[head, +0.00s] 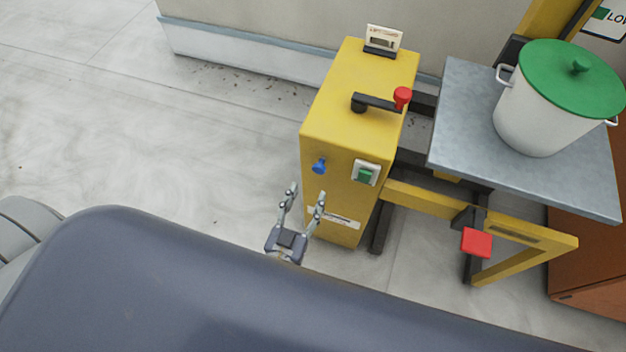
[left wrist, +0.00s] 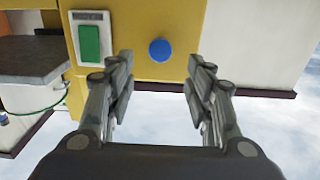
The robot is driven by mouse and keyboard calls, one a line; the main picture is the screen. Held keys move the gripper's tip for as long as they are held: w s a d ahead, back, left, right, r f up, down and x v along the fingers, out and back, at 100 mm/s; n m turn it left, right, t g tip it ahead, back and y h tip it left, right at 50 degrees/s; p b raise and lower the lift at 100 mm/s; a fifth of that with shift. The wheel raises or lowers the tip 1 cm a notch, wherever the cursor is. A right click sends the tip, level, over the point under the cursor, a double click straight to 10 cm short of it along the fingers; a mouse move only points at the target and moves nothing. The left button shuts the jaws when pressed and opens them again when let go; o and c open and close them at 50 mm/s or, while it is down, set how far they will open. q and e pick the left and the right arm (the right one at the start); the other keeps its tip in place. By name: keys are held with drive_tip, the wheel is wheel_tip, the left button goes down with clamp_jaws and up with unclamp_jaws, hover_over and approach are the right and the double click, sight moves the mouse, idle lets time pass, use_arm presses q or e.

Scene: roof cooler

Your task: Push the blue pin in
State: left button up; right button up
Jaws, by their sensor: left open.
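The blue pin (head: 319,166) sticks out of the front face of the yellow cabinet (head: 335,205), left of a green button in a white frame (head: 365,173). In the left wrist view the pin shows as a round blue knob (left wrist: 160,50), seen end-on. My left gripper (head: 307,192) is open and empty in front of the cabinet, a little below the pin in the head view. In the left wrist view the pin lies between the two fingertips (left wrist: 161,68) and beyond them, apart from both. My right gripper is in neither view.
On top of the cabinet are a black lever with a red knob (head: 402,97) and a small gauge (head: 383,39). To the right, a grey platform (head: 460,120) bears a white pot with a green lid (head: 572,80). A red pedal (head: 476,242) sits below. Floor at left is clear.

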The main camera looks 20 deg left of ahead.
use_arm(q)
drive_tip(key=s, duration=0.3)
drive_tip(key=shift+s+a, duration=0.1)
drive_tip(key=shift+s, duration=0.15)
drive_tip(key=s+f+m+g+h+p, duration=0.1)
drive_tip(key=s+f+g, duration=0.3)
drive_tip(key=f, duration=0.7)
drive_tip(key=s+f+m+g+h, duration=0.1)
drive_tip(key=s+f+g, duration=0.3)
drive_tip(key=f, duration=0.7)
drive_tip(key=s+a+f+g+y, duration=0.1)
drive_tip(key=s+a+f+g, duration=0.2)
drive_tip(key=s, duration=0.3)
drive_tip(key=s+a+f+g, duration=0.3)
drive_tip(key=s+f, duration=0.3)
drive_tip(key=s, duration=0.1)
drive_tip(key=s+a+f+g+y+p, duration=0.1)
drive_tip(key=s+a+f+g, duration=0.2)
drive_tip(key=s, duration=0.4)
drive_tip(key=shift+a+f+y, duration=0.3)
drive_tip(key=shift+a+f, duration=0.2)
drive_tip(key=shift+f, duration=0.15)
